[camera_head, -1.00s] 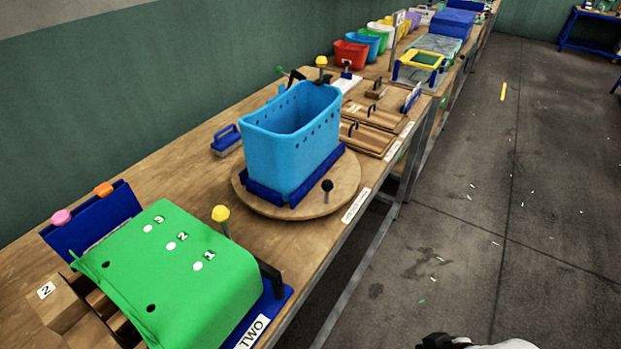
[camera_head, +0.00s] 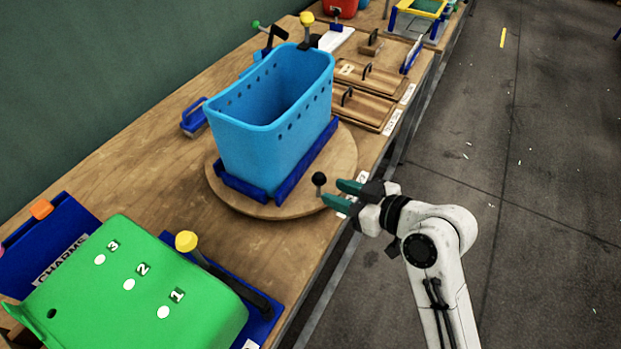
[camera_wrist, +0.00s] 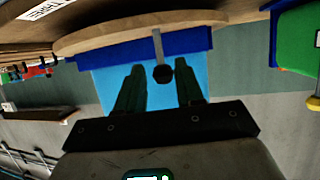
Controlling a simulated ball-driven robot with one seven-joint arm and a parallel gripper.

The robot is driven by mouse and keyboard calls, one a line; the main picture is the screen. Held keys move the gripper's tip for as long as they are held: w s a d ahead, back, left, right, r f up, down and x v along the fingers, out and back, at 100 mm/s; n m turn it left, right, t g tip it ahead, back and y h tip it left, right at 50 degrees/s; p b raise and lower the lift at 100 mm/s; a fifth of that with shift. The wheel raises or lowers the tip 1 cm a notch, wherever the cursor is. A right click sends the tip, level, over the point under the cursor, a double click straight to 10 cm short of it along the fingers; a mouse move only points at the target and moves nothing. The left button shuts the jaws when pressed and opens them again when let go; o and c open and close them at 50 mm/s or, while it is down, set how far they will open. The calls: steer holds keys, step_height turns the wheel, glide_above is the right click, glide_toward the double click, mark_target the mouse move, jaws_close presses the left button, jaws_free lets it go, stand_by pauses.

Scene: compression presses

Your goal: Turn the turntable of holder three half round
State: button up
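The turntable (camera_head: 232,192) of holder three is a round wooden disc near the bench's front edge. A blue cradle (camera_head: 292,178) on it holds a light blue basket (camera_head: 262,136). A black ball knob (camera_head: 319,179) stands on a thin post at the disc's front rim. My gripper (camera_head: 338,192) is open and empty, with its green fingertips just short of the knob at the rim. In the wrist view, which is upside down, the knob (camera_wrist: 163,73) appears between the two open fingers (camera_wrist: 160,88). I see no contact with it.
A green cover (camera_head: 140,290) with a yellow-topped lever (camera_head: 187,241) stands at the near left. A blue-handled block (camera_head: 194,118) lies behind the disc. Wooden lidded boxes (camera_head: 362,105) sit to the right. The floor right of the bench is open.

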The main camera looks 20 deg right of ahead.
mark_target(313, 192)
steer(key=p+x, duration=0.1)
steer(key=x, duration=0.7)
steer(key=shift+f, duration=0.1)
steer(key=shift+c, duration=0.4)
jaws_close()
